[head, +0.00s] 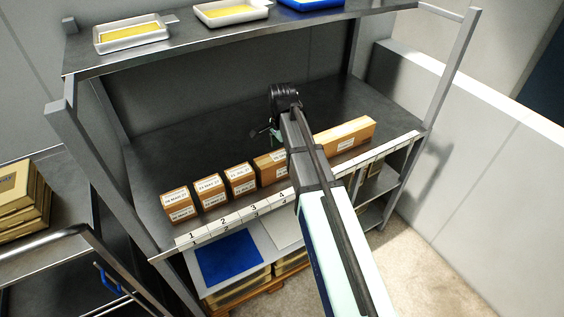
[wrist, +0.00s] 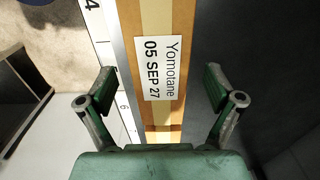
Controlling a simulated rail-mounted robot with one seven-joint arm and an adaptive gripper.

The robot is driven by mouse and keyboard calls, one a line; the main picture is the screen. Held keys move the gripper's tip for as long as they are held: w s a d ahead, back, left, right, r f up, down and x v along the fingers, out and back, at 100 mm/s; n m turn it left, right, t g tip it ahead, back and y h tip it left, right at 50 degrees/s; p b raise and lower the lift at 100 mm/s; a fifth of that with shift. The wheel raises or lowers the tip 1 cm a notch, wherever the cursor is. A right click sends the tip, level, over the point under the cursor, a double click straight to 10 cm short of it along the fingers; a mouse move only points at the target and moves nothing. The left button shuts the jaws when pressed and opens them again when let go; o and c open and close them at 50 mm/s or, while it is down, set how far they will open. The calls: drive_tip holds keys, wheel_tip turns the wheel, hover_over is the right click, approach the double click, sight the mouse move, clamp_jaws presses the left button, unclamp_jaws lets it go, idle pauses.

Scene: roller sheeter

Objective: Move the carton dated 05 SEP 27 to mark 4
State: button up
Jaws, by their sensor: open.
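In the wrist view, a long brown carton (wrist: 160,112) with a tape strip has a white label reading Yomotane 05 SEP 27. My gripper (wrist: 160,88) is open, one finger on each side of the carton with gaps at both sides. In the head view, the right part of a long carton (head: 347,133) shows beyond my arm. My gripper (head: 265,133) is partly hidden there. Mark 4 (head: 282,196) is on the white numbered strip at the shelf's front edge. My arm hides part of the row and strip.
Several smaller labelled cartons (head: 208,190) stand left along the strip. A brown carton part (head: 268,166) shows just left of my arm; whether it joins the long carton cannot be told. The upper shelf (head: 180,42) holds trays. The shelf behind the row is clear.

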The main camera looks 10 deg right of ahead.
drive_tip(key=shift+r+b, duration=0.7)
drive_tip(key=shift+r, duration=2.4)
